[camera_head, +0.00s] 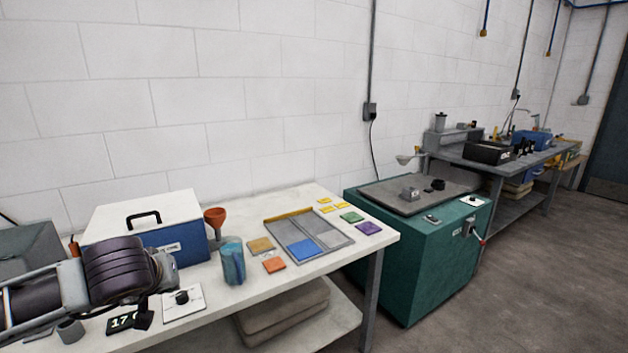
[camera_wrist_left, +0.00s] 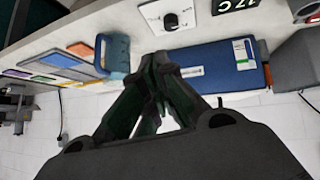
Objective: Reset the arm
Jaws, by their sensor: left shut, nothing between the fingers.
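My left arm (camera_head: 115,270) comes in from the left edge of the head view, over the left end of the white workbench (camera_head: 215,303). My left gripper (camera_head: 144,316) is partly hidden by the wrist and small there. In the left wrist view my left gripper (camera_wrist_left: 158,64) has its dark fingers brought together with nothing held. My right arm and gripper are in neither view.
On the bench stand an orange funnel (camera_head: 215,221), a blue cup (camera_head: 232,262), a dial panel (camera_head: 184,302), a numeric display (camera_head: 123,320) and a divided tray (camera_head: 310,237) with coloured tiles nearby. A green cabinet (camera_head: 415,265) stands right of the bench. Floor at the right is clear.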

